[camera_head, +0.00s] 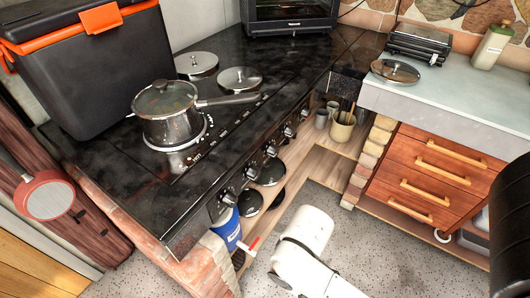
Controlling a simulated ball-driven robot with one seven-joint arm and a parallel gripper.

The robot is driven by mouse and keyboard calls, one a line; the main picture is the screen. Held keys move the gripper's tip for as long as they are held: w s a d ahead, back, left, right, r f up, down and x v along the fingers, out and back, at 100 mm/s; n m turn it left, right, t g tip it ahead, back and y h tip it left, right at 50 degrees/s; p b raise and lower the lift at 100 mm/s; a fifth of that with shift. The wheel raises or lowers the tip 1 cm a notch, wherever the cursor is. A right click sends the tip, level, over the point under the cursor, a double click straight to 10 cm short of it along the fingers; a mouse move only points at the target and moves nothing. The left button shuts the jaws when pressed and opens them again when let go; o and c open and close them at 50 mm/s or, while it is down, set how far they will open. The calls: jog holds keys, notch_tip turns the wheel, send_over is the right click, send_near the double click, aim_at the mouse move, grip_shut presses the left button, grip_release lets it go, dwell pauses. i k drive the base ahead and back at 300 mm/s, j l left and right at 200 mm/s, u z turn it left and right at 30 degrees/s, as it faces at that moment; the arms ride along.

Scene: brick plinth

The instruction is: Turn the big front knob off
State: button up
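A row of several dark knobs with metallic parts runs along the front edge of the black cooktop (110,165). The nearest knob (228,197) looks the largest, and others, such as the second knob (251,173), recede to the upper right. I cannot read their settings. My white arm is below and to the right of the knobs, apart from them in the picture. A small red-and-white piece shows left of the arm; I cannot tell whether it is part of my gripper. The gripper's fingers cannot be made out.
A lidded pot (167,129) stands on a front burner, its handle pointing right. A black-and-orange cooler (90,75) stands at the back left. A blue container (227,230) is below the nearest knob. Wooden drawers (437,165) stand at right. Speckled floor is open around my arm.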

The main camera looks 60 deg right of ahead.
aim_at(230, 200)
jog(key=k+l+u, duration=0.2)
jog(key=u, duration=0.3)
jog(key=k+l+u, duration=0.15)
jog(key=u, duration=0.3)
jog(key=k, duration=0.05)
